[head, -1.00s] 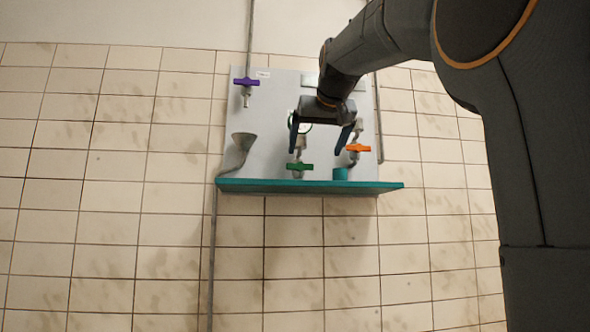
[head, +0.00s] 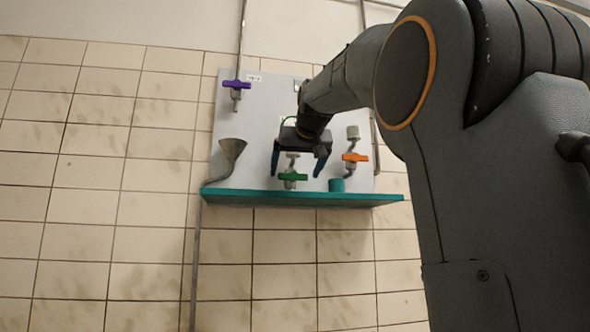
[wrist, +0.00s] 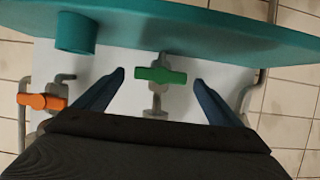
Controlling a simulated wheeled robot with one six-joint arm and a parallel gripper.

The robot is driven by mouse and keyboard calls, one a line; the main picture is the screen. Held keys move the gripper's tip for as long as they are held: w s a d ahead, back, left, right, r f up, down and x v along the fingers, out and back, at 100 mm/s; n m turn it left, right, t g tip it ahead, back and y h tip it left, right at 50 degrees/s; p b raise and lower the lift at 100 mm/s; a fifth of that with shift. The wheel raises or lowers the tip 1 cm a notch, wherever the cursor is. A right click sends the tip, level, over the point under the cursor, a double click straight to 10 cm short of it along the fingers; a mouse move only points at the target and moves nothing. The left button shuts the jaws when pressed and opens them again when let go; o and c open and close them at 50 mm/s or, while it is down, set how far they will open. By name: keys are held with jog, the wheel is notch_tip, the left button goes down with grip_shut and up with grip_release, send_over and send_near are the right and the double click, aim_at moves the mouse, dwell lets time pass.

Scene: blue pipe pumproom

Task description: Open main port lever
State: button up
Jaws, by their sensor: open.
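Three levers sit on the grey wall panel: a purple lever (head: 236,84) at upper left, a green lever (head: 293,177) at lower middle and an orange lever (head: 355,157) at right. I cannot tell from a readable label which is the main port lever. My gripper (head: 301,172) is open and empty in front of the panel. In the wrist view the green lever (wrist: 160,75) lies between and beyond my open fingertips (wrist: 158,77), with a gap on both sides. The orange lever (wrist: 42,101) shows at the left there, outside the fingers.
A teal shelf (head: 250,198) runs along the panel's bottom edge and carries a teal cup (head: 336,185). A grey funnel (head: 230,152) is at the panel's left.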

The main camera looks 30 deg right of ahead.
jog(key=shift+w+f, duration=0.2)
jog(key=shift+w, duration=0.2)
jog(key=shift+d, duration=0.1)
jog(key=c, duration=1.1)
jog(key=shift+o, duration=0.2)
jog(key=m+y, duration=0.1)
jog(key=m, duration=0.2)
jog(key=shift+s+d+t+y, duration=0.1)
jog(key=shift+d+t+y, duration=0.2)
jog(key=shift+y, duration=0.1)
jog(key=shift+d+f+m+t+y+b, duration=0.1)
jog(key=shift+m+t+y+b, duration=0.3)
jog(key=shift+m, duration=0.35)
jog(key=shift+d+f+m+t+y+b, duration=0.1)
jog(key=shift+m+t+y+b, duration=0.2)
jog(key=shift+m+y, duration=0.4)
